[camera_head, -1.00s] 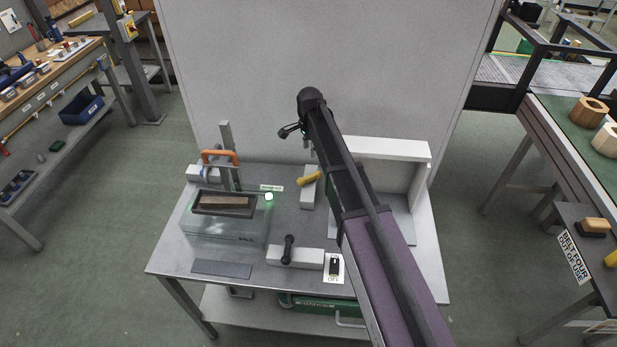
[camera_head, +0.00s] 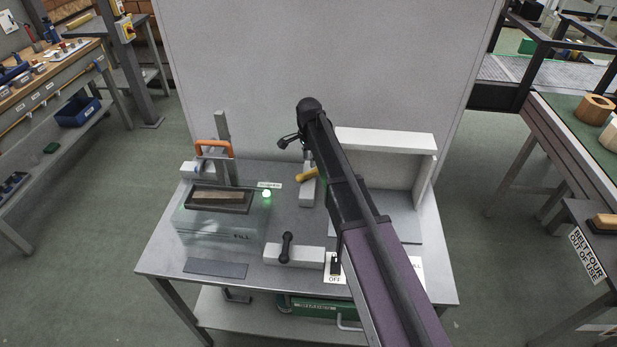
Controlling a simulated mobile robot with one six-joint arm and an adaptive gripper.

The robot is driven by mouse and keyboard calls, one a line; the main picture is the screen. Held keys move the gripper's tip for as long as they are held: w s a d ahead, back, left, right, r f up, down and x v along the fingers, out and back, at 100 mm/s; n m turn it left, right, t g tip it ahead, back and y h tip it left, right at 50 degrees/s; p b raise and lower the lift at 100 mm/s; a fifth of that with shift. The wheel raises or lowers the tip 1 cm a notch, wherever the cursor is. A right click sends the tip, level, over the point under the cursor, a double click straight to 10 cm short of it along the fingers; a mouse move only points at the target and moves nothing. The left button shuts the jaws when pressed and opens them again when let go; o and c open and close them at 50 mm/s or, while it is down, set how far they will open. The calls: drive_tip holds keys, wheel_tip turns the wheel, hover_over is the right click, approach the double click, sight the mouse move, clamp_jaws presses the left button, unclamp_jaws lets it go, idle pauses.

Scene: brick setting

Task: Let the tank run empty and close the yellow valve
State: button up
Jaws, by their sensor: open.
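The clear tank (camera_head: 222,232) stands on the left of the grey metal table (camera_head: 165,262), with a dark-rimmed tray holding a brown block at its top. I cannot tell its water level. The yellow valve handle (camera_head: 307,174) sits on a pale block behind the middle of the table, partly beside my arm. My gripper (camera_head: 289,141) is at the far end of the arm, above and behind the yellow valve, apart from it, with its fingers open and pointing left. A black-handled valve (camera_head: 286,246) on a white block stands at the front.
A green light (camera_head: 266,194) glows beside the tank. An orange handle (camera_head: 214,148) stands behind it. A switch marked OFF (camera_head: 335,265) is at the front edge. A white shelf-like frame (camera_head: 385,140) stands on the right. A grey panel (camera_head: 320,60) rises behind the table.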

sight(309, 172)
drive_tip(key=shift+f+b, duration=2.9)
drive_tip(key=shift+f, duration=0.3)
clamp_jaws()
